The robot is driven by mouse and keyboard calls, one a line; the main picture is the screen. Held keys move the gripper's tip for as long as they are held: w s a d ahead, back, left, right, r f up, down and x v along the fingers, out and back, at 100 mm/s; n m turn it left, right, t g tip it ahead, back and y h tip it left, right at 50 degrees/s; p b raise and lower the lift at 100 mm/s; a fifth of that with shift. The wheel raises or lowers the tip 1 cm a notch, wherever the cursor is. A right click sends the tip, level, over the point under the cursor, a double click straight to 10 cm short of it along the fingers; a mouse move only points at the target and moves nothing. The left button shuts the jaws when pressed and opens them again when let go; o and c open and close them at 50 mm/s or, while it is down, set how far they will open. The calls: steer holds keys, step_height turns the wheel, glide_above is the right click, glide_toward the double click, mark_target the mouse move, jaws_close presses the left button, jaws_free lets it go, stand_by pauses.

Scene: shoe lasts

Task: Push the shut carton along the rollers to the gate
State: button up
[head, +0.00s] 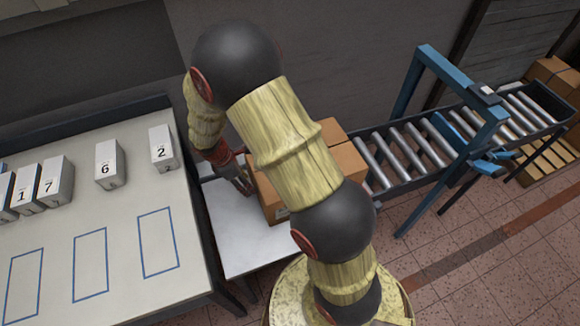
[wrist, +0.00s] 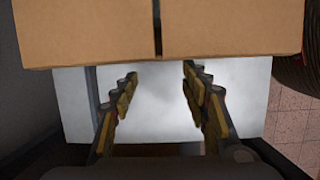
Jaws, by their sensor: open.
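The shut brown carton (head: 343,150) stands at the near left end of the roller track, next to a white tabletop (head: 240,240). My arm hides its middle in the head view. My gripper (head: 246,184) is at the carton's left side, low over the white top. In the wrist view the carton (wrist: 100,35) fills the top, with a dark seam down its middle. The fingers (wrist: 160,76) are spread, empty and point at it; I cannot tell whether they touch it. The rollers (head: 393,150) run right to a blue gate frame (head: 452,72).
A pale table (head: 120,215) at left holds white numbered boxes (head: 108,165) and blue outlined rectangles. Further brown cartons (head: 553,75) sit on a wooden pallet (head: 545,170) at the far right. The rollers between carton and gate look clear.

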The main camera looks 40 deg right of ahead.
steer(key=shift+s+d+p, duration=0.45)
steer(key=shift+s+d, duration=0.4)
steer(key=shift+d, duration=1.75)
steer(key=shift+s+d+p, duration=0.45)
steer(key=shift+s+d, duration=0.35)
steer(key=shift+d, duration=1.75)
steer(key=shift+s+d+p, duration=0.45)
steer(key=shift+s+d, duration=0.4)
steer(key=shift+d, duration=1.75)
